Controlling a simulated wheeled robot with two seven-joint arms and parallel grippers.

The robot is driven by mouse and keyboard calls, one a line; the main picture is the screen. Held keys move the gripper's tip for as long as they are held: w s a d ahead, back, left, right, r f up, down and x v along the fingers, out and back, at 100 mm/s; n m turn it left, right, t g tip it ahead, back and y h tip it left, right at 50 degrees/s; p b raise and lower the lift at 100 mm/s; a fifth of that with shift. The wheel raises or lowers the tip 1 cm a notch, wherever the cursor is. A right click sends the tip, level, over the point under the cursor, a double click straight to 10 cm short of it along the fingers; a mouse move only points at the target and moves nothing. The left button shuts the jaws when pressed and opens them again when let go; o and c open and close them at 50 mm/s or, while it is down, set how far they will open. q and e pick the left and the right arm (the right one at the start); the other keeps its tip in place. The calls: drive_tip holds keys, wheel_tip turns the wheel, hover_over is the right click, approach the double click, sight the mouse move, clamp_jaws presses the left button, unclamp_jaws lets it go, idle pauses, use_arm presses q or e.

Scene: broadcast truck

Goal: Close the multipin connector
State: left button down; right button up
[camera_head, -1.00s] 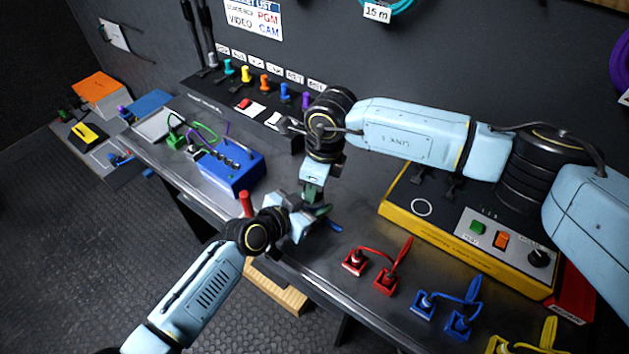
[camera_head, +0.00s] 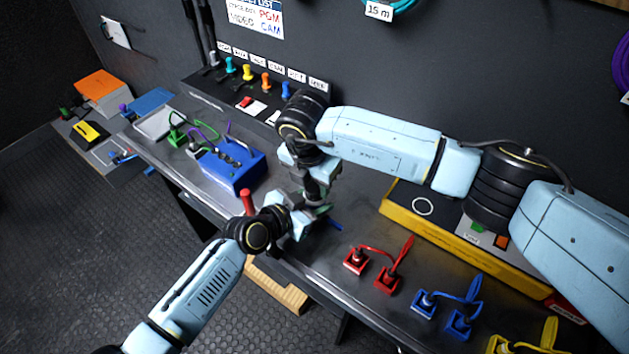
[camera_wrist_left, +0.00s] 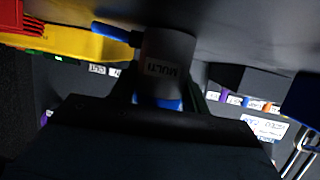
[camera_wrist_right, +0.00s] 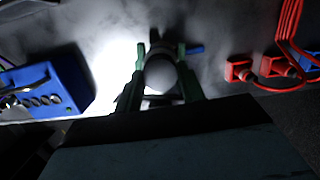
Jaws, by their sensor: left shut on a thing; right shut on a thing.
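The multipin connector is a grey cylinder marked MULTI (camera_wrist_left: 167,60), with a blue lever (camera_wrist_left: 115,33) at its side and a blue part between the fingers in the left wrist view. My left gripper (camera_wrist_left: 163,97) is shut on it from the side, by the table's front edge; it also shows in the head view (camera_head: 305,222). My right gripper (camera_wrist_right: 160,78) reaches down from above and is shut on a rounded grey piece (camera_wrist_right: 160,72) of the connector. The blue lever also shows beyond it (camera_wrist_right: 195,48). My grippers hide most of the connector in the head view, including how its parts meet.
A blue box (camera_head: 232,168) with sockets stands left of my grippers. Red (camera_head: 372,262) and blue (camera_head: 448,308) cabled connectors lie to the right. A yellow-edged panel (camera_head: 450,240) is behind them. A label-fronted knob row (camera_head: 265,85) lines the wall.

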drive_tip(key=m, duration=0.6)
drive_tip(key=shift+a+m+g+h, duration=0.1)
drive_tip(key=shift+m+g+h, duration=0.2)
drive_tip(key=shift+g, duration=0.1)
drive_tip(key=m+g, duration=0.1)
drive_tip(key=m, duration=0.4)
drive_tip(key=shift+w, duration=0.1)
drive_tip(key=o, duration=0.9)
drive_tip(key=shift+o, duration=0.2)
drive_tip(key=shift+r, duration=0.1)
drive_tip(key=shift+r, duration=2.15)
